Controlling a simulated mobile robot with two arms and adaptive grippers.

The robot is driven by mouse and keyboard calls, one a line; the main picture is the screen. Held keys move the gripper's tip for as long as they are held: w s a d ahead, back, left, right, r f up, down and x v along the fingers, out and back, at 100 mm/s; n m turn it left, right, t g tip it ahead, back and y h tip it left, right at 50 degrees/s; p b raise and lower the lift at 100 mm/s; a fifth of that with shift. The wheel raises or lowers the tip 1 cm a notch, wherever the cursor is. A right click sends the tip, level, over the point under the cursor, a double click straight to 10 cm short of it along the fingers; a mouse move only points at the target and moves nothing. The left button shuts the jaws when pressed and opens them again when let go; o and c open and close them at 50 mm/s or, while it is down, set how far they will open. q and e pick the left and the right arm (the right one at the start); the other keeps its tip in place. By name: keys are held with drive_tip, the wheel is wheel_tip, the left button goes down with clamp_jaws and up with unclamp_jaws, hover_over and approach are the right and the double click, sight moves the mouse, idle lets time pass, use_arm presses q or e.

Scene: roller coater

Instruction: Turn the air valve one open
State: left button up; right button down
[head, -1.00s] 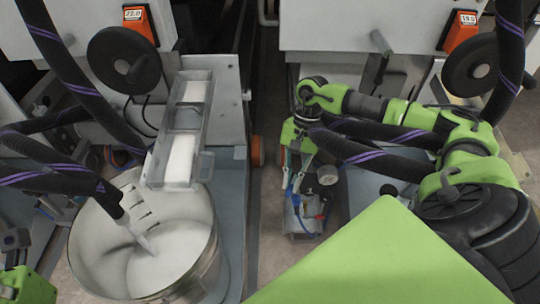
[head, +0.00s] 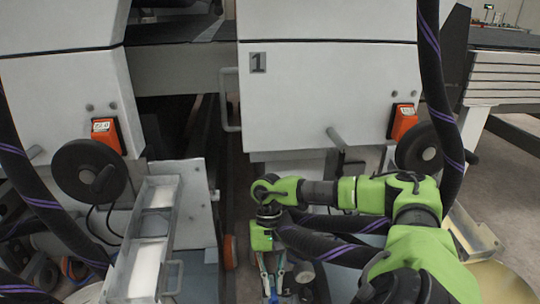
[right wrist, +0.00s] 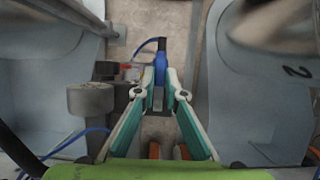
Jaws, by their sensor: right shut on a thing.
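The air valve one shows as a blue valve handle (right wrist: 160,66) in the right wrist view. My right gripper (right wrist: 159,92) has its teal and white fingers closed on it from both sides. In the head view my right gripper (head: 272,284) points down at the bottom edge of the picture, and the valve there is too small and covered to make out. My left gripper is not in view.
A white machine panel marked 1 (head: 320,100) stands behind my right arm. A black handwheel (head: 88,170) and a metal trough (head: 145,250) are at the left. A grey cylindrical fitting (right wrist: 90,98) sits left of the fingers in the wrist view.

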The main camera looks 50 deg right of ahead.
drive_tip(key=c, duration=2.1)
unclamp_jaws()
drive_tip(key=shift+r, duration=0.1)
drive_tip(key=v, duration=1.2)
drive_tip(key=shift+s+a, duration=0.1)
